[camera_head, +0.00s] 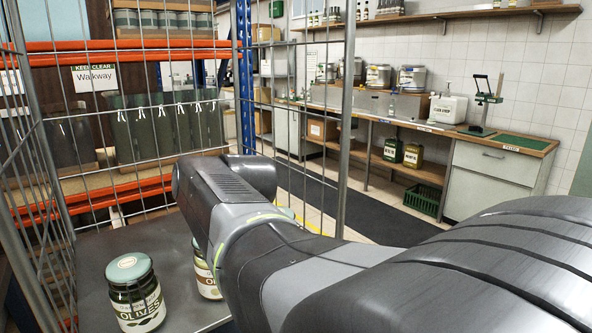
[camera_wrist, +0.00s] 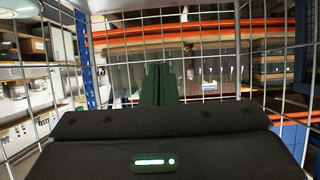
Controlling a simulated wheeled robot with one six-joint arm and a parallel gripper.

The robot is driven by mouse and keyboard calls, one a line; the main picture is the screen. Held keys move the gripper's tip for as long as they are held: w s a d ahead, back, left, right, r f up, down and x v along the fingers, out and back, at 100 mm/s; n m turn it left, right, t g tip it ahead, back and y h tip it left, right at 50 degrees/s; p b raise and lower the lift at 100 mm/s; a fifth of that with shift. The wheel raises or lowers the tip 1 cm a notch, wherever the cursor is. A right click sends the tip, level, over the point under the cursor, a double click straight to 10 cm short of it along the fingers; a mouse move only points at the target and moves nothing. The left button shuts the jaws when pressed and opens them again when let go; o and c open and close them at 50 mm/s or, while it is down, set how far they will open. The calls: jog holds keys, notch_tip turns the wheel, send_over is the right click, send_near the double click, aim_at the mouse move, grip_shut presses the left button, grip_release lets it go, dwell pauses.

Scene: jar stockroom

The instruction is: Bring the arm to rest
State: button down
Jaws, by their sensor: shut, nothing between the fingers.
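My arm reaches from the lower right of the head view into a wire cage, over its grey deck (camera_head: 92,262). My gripper (camera_wrist: 159,84) shows in the wrist view as two dark fingers side by side, shut with nothing between them. Behind them is wire mesh. In the head view the arm hides the gripper. A jar labelled olives (camera_head: 135,291), with a pale green lid, stands upright on the deck at lower left. A second jar (camera_head: 206,274) stands to its right, partly hidden behind my arm.
Wire mesh walls (camera_head: 42,165) enclose the deck at the left and back. Behind them is a rack with orange beams (camera_head: 120,191) and a blue post (camera_head: 244,75). A workbench (camera_head: 470,134) lines the tiled wall at right, with a green crate (camera_head: 424,198) on the floor below.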

jog(key=w+a+g+h+p, duration=0.1)
jog(key=p, duration=0.3)
jog(key=w+a+r+g+h+p, duration=0.1)
jog(key=p, duration=0.3)
jog(key=shift+w+g, duration=0.35)
jog(key=shift+g, duration=0.05)
